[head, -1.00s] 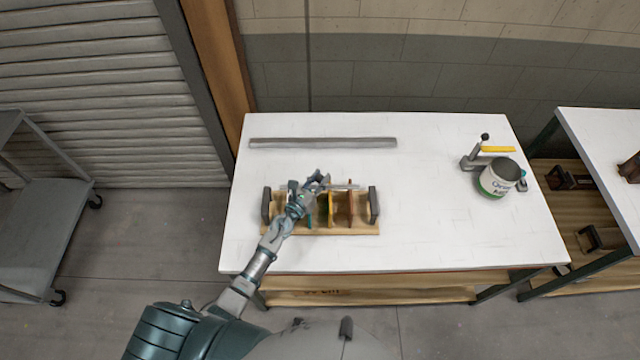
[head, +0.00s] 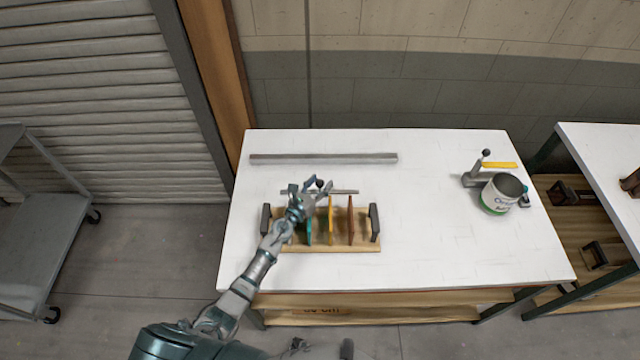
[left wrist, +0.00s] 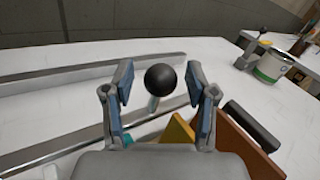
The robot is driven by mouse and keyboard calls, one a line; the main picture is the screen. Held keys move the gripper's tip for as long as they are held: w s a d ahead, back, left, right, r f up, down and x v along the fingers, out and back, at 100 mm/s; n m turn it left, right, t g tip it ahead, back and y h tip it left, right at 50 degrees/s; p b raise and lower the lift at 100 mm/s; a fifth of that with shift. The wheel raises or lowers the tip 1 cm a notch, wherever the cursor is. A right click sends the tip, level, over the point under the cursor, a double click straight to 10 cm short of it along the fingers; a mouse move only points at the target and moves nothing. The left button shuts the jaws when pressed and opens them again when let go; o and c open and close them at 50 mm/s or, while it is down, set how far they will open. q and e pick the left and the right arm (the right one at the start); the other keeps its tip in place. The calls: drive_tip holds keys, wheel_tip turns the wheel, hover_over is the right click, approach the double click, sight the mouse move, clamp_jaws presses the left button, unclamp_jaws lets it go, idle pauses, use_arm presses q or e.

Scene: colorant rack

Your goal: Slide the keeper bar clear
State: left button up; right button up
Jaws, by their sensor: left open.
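The keeper bar (head: 345,192) is a thin grey bar with a black ball knob on a short stem. In the head view it lies just behind the wooden rack (head: 365,247), roughly parallel to it. My left gripper (head: 318,186) is open above the bar at its knob. In the left wrist view the knob (left wrist: 160,80) sits between the two parted fingers (left wrist: 168,84), with space on both sides, and the bar (left wrist: 75,143) runs below. The rack holds teal, yellow (head: 331,222) and brown (head: 351,222) upright plates. My right gripper is not clearly visible.
A long grey strip (head: 323,158) lies along the back of the white table (head: 430,240). A labelled tub (head: 497,197) and a clamp-like fixture with a yellow handle (head: 499,165) stand at the right. The table between rack and tub is clear.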

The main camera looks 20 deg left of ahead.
use_arm(q)
drive_tip(key=v, duration=1.1)
drive_tip(key=shift+s+a, duration=0.2)
drive_tip(key=shift+s, duration=0.15)
